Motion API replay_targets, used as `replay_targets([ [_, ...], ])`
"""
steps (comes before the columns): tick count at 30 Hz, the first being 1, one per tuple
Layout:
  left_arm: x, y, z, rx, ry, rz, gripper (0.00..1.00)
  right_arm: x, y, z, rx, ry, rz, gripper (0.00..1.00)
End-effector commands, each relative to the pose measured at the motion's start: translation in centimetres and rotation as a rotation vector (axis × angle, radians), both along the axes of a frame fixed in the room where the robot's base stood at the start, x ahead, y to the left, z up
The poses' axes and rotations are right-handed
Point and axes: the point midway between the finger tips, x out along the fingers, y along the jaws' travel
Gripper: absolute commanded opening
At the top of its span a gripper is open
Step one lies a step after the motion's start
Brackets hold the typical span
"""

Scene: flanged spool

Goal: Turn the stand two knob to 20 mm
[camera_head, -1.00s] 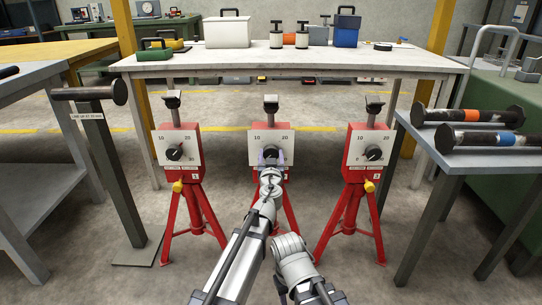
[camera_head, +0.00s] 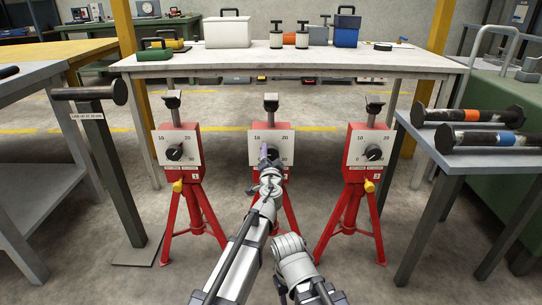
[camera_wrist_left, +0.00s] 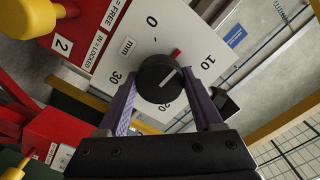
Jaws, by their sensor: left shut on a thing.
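Stand two is the red middle tripod (camera_head: 286,205) with a white dial plate (camera_head: 284,133). Its black knob (camera_wrist_left: 160,78) shows in the left wrist view, with a white line and a red pointer. The red pointer (camera_wrist_left: 177,53) lies between the 0 and 10 marks. The 20 mark is partly covered beside the knob. My left gripper (camera_head: 265,154) is at the dial, hiding the knob in the head view. Its purple fingers (camera_wrist_left: 162,98) are shut on the knob, one on each side. My right gripper cannot be made out.
Red stands one (camera_head: 178,150) and three (camera_head: 368,150) stand left and right, with similar dials. Yellow knobs (camera_head: 178,187) sit on the stands' legs. Dark flanged spools (camera_head: 485,138) lie on the right table (camera_head: 440,160). A grey workbench (camera_head: 220,64) stands behind.

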Motion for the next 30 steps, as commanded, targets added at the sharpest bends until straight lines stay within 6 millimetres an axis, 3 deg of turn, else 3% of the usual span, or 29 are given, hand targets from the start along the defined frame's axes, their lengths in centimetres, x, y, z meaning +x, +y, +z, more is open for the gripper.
replay_targets([
  [30,-0.07,-0.05,-0.02,0.966,0.0,-0.001,0.12,0.0,0.0,-0.02,0.0,0.0,0.0,0.5],
])
